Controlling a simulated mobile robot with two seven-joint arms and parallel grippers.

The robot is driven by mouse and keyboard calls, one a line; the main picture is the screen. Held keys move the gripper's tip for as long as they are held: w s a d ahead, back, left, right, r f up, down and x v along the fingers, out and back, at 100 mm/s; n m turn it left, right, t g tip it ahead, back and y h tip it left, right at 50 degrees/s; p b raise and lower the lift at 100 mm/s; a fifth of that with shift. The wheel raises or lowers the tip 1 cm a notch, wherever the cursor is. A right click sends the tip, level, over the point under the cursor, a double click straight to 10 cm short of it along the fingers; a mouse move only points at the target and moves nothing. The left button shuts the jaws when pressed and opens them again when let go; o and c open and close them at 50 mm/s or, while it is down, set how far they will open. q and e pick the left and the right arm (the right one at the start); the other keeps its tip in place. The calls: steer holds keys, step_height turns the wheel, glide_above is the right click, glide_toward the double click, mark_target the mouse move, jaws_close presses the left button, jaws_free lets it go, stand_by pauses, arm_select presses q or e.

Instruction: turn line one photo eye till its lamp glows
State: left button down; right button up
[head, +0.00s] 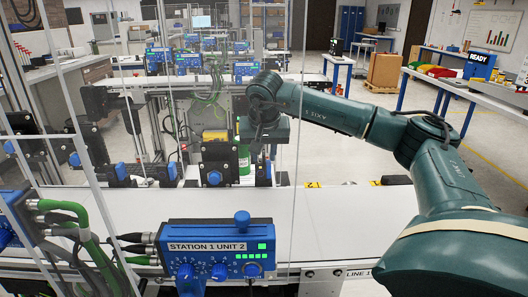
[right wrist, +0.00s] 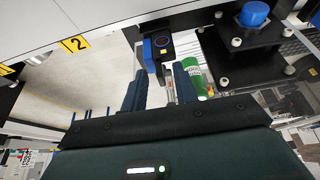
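A small sensor that looks like the photo eye (right wrist: 154,49), with a blue body and a black face, sits beyond my right fingertips in the right wrist view. A small pale-yellow spot shows on it; I cannot tell whether this is a glowing lamp. My right gripper (right wrist: 159,78) is open, its two dark blue fingers apart with nothing gripped between them. In the head view my right gripper (head: 262,172) hangs beyond the near conveyor, its fingers partly hidden. The sensor cannot be made out there. My left gripper is not in view.
The white conveyor (head: 120,212) crosses in front of me. A blue control box (head: 217,251) labelled STATION 1 UNIT 2 stands at its near edge. A green cylinder (right wrist: 195,77) is beside the right finger. A black bracket with a blue knob (right wrist: 254,14) is at upper right.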

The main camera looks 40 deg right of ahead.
steer(key=shift+r, duration=0.1)
steer(key=v, duration=1.3)
steer(key=shift+b, duration=0.35)
